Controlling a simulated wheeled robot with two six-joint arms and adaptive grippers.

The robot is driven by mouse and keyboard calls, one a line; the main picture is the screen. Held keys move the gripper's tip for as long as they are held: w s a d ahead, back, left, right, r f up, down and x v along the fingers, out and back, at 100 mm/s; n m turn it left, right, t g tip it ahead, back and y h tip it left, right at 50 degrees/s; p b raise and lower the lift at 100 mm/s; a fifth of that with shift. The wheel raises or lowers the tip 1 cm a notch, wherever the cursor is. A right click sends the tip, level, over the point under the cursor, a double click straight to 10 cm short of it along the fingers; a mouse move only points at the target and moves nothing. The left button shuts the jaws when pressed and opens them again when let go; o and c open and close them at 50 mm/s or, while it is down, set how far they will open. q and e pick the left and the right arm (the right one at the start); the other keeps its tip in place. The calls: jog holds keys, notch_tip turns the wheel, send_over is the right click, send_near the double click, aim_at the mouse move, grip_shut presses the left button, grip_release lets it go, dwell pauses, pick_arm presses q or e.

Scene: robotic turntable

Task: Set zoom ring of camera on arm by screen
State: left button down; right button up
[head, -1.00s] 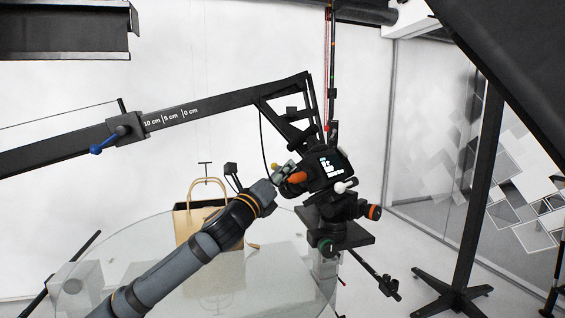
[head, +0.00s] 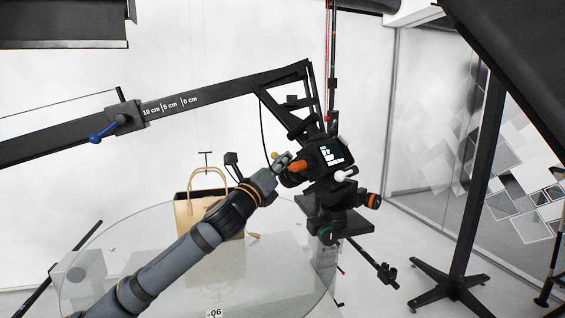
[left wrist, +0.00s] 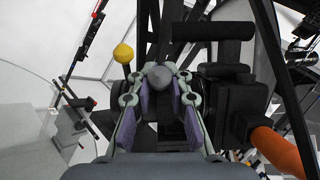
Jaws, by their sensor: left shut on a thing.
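The black camera (head: 316,172) hangs at the end of the jib arm (head: 215,97), with a lit screen (head: 330,154) on its back. An orange handle (head: 297,166) sticks out of it, and shows large in the left wrist view (left wrist: 275,148). My left gripper (head: 284,161) reaches the camera's left side. In the left wrist view its purple-padded fingers (left wrist: 160,100) lie on both sides of the dark lens part with the zoom ring, mostly hidden by the fingers. A grey knob (left wrist: 160,75) shows between the fingertips. My right gripper is not in view.
A yellow knob (left wrist: 124,53) stands close left of the fingers. A glass turntable (head: 110,240) with a tan handbag (head: 185,222) is below. A black stand (head: 465,240) is at the right. A blue-handled clamp (head: 125,117) sits on the jib.

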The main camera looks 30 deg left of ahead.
pick_arm(q)
jog(key=shift+s+d+f+n+t+y+b, duration=0.2)
jog(key=shift+f+n+t+y+b, duration=0.2)
jog(key=shift+n+y+b, duration=0.75)
jog(key=shift+s+d+f+n+t+y+b, duration=0.15)
jog(key=shift+s+f+n+t+y+b, duration=0.4)
jog(key=shift+y+b, duration=1)
jog(key=shift+w+d+f+n+t+y+b, duration=0.1)
jog(key=shift+d+f+n+t+y+b, duration=0.15)
jog(key=shift+n+y+b, duration=1.35)
jog(key=shift+y+b, duration=0.25)
jog(key=shift+y, duration=0.55)
jog(key=shift+s+r, duration=0.1)
jog(key=c, duration=1.5)
grip_release()
send_near(284, 172)
jog(key=s+d, duration=0.2)
jog(key=s, duration=0.2)
jog(key=shift+s+d+r, duration=0.1)
jog(key=shift+s+d, duration=0.3)
